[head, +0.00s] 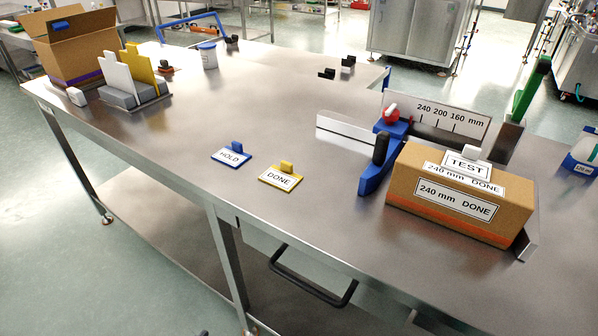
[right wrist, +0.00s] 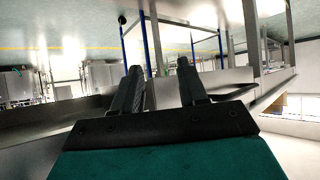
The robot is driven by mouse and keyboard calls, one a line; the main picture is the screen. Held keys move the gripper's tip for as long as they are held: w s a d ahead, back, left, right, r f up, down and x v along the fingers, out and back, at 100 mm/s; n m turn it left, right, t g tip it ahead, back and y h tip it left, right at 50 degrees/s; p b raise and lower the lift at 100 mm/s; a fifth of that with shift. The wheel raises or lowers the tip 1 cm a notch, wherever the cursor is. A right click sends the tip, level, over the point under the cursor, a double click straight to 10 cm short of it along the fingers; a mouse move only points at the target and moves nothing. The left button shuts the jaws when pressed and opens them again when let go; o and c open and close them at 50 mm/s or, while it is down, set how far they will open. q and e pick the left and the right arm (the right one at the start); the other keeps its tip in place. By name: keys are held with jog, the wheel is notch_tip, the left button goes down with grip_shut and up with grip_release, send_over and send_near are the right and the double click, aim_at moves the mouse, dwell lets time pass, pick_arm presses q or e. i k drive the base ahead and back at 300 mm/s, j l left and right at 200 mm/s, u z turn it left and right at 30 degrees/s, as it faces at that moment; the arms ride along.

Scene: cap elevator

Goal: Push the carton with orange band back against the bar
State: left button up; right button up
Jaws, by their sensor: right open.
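The carton with orange band (head: 418,206) stands at the right of the steel table, its orange band low on the front face. Labels on its front and top read "240 mm DONE". A white TEST card with a pale grip (head: 468,160) lies on its top. A low metal bar (head: 345,133) runs behind and to the left, beside an upright plate marked 240 200 160 mm (head: 450,117). The carton hides part of this area, so I cannot tell whether it touches the bar. My right gripper (right wrist: 160,66) is open and empty in the right wrist view, away from the carton. My left gripper is not in view.
A blue clamp (head: 372,181) with black handle and red knob stands left of the carton. HOLD (head: 231,157) and DONE (head: 281,178) tags lie mid-table. An open box (head: 75,55) and card rack (head: 135,91) stand far left. The table's middle is mostly clear.

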aim_at(495, 213)
jog(key=z, duration=0.9)
